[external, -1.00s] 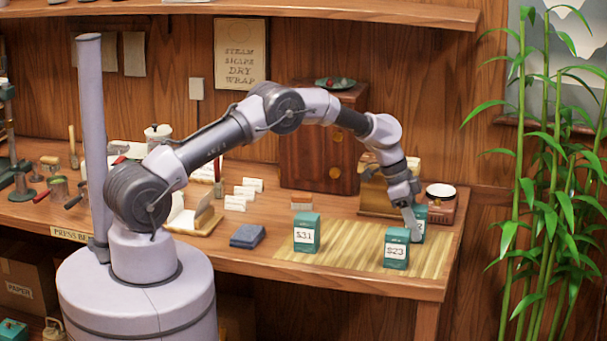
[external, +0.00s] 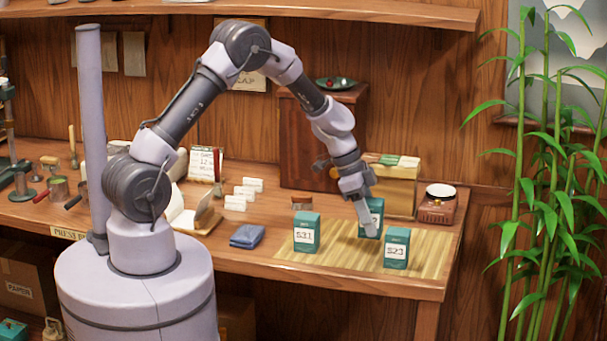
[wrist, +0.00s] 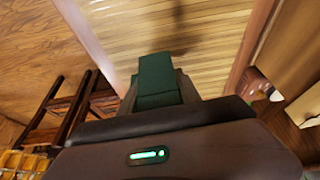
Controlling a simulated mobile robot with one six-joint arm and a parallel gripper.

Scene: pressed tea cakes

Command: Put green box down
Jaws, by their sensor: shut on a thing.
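My gripper (external: 369,228) is shut on a green box (external: 379,210), mostly hidden behind a finger in the external view. In the wrist view the green box (wrist: 157,75) sits between the fingers, with the slatted mat (wrist: 205,45) beyond it. In the external view the held box is over the back of the mat (external: 345,258), between two other green boxes. One, marked S31 (external: 306,233), stands upright on the left; one, marked S23 (external: 396,248), stands on the right. I cannot tell the exact gap under the held box.
The mat's right end is clear. The table's front edge is close to the mat.

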